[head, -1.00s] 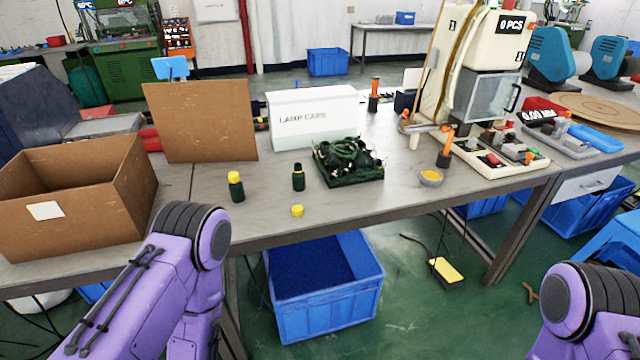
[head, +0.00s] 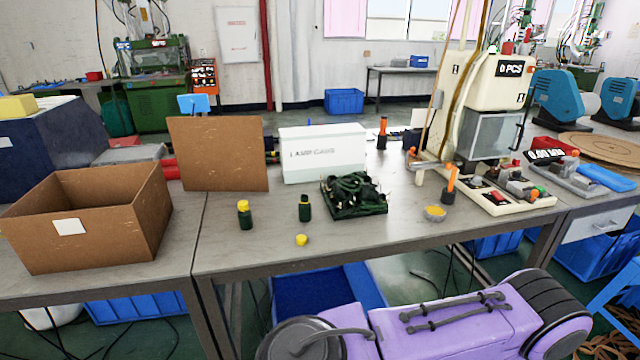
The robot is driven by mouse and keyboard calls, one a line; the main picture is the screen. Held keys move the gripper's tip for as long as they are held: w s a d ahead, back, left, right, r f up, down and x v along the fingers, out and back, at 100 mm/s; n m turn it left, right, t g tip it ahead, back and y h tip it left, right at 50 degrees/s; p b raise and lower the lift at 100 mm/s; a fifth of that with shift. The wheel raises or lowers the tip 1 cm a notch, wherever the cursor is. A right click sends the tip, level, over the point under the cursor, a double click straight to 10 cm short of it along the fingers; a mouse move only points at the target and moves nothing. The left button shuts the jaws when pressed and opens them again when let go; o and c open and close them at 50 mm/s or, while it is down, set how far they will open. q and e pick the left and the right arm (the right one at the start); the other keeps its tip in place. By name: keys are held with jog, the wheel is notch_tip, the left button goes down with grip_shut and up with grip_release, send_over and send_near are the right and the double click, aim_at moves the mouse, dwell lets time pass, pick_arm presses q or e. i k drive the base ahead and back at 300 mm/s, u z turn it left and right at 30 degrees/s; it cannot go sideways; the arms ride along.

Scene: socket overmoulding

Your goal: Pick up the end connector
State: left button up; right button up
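Nothing is labelled as the end connector, and I cannot tell for sure which piece it is. A small dark green cylinder with a yellow top (head: 245,219) stands upright on the grey table (head: 225,255). A similar dark green cylinder with a dark top (head: 305,210) stands upright to its right. A loose yellow cap (head: 301,240) lies in front of them. A tangle of dark green cable with sockets (head: 354,190) sits on a dark green tray to the right. A purple arm link of mine crosses the lower right. Neither gripper is in view.
An open cardboard box (head: 120,235) stands at left, and a brown board (head: 220,153) stands upright behind. A white lamp caps box (head: 322,154) is behind the cable. The table front is clear.

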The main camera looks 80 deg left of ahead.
aim_at(245, 219)
jog(key=z, duration=0.05)
jog(key=k, duration=1)
jog(key=u, duration=1.55)
